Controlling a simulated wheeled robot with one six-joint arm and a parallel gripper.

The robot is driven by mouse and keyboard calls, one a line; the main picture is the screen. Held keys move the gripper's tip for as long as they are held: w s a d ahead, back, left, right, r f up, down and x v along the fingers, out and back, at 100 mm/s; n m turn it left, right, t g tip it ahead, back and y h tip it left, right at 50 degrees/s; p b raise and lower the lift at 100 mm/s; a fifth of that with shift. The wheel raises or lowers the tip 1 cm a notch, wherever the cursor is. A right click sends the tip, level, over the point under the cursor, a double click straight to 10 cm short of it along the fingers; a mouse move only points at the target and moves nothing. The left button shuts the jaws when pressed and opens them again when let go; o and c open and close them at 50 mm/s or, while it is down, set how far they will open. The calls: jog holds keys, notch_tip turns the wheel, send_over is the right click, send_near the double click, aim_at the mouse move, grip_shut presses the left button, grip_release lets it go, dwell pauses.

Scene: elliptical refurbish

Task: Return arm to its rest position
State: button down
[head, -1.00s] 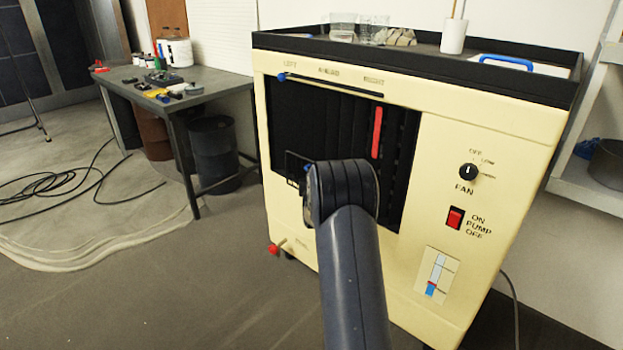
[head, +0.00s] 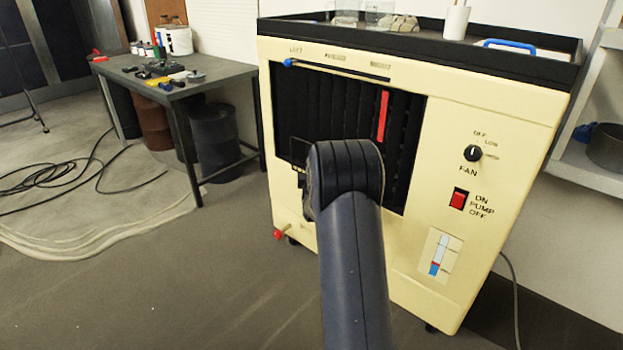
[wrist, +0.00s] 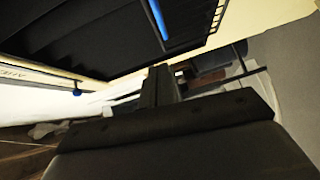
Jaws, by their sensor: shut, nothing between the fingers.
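My arm (head: 352,250) reaches up from the bottom of the head view, its dark elbow in front of the cooler's black grille. My gripper is mostly hidden behind this arm there; a small dark part shows left of the elbow. In the wrist view, my gripper (wrist: 160,86) is shut, its fingers together and empty. The cream cooler cabinet (head: 440,120) stands ahead, with a black louvred grille (head: 340,100) and one red slat (head: 383,117). In the wrist view, the black grille (wrist: 110,35) with a blue strip is above the fingers. I see no clear contact.
The cooler has a fan knob (head: 472,153), a red pump switch (head: 459,199) and a red-tipped spigot (head: 281,234). A workbench (head: 205,85) with tools stands left, a dark drum (head: 215,145) under it. Cables lie on the floor at far left. A shelf (head: 590,170) is at right.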

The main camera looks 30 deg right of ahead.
jog(key=p+v, duration=0.1)
jog(key=v, duration=0.6)
jog(key=shift+r, duration=0.2)
